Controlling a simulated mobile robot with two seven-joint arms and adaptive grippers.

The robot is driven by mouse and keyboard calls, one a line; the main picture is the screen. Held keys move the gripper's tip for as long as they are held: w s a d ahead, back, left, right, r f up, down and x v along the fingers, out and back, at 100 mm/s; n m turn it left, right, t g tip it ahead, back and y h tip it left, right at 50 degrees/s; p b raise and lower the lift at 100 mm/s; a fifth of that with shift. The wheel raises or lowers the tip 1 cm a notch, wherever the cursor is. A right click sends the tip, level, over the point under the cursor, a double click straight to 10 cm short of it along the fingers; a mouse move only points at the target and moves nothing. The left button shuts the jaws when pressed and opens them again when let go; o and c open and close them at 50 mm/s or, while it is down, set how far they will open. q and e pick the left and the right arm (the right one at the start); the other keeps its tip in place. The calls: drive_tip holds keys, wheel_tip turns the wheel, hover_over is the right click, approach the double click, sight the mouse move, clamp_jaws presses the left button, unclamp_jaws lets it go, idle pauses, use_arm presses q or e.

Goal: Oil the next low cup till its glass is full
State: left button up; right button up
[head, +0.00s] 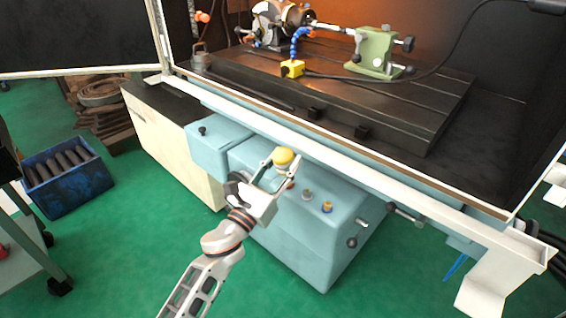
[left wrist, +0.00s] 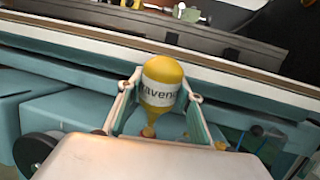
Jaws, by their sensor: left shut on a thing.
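My left gripper (head: 284,165) is shut on a yellow oil bottle (head: 283,157) with a white label. The gripper is over the top of the light-blue machine housing (head: 290,232). Just right of it on the housing stand a small grey-topped cup (head: 307,195) and a brass-topped cup with a blue base (head: 327,206). A reddish spot shows beside the gripper. The oil levels in the glasses are too small to tell. My right gripper is out of view.
A white rail (head: 340,162) runs above and behind the housing. A handle (head: 352,242) sticks out of its right front. The black machine table (head: 330,105) carries a green tailstock (head: 376,50) and a chuck (head: 295,14). A blue crate (head: 70,190) stands on the floor at left.

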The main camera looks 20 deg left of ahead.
sight(277, 155)
use_arm(q)
drive_tip(key=shift+r, duration=0.15)
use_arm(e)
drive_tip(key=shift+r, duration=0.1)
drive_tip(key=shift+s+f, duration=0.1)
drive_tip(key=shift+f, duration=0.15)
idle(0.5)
use_arm(q)
drive_tip(key=shift+f+b, duration=0.4)
drive_tip(key=shift+f, duration=0.1)
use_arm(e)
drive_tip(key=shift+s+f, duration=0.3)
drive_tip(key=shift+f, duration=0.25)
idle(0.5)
use_arm(q)
drive_tip(key=shift+r+p, duration=0.5)
drive_tip(key=shift+r, duration=0.35)
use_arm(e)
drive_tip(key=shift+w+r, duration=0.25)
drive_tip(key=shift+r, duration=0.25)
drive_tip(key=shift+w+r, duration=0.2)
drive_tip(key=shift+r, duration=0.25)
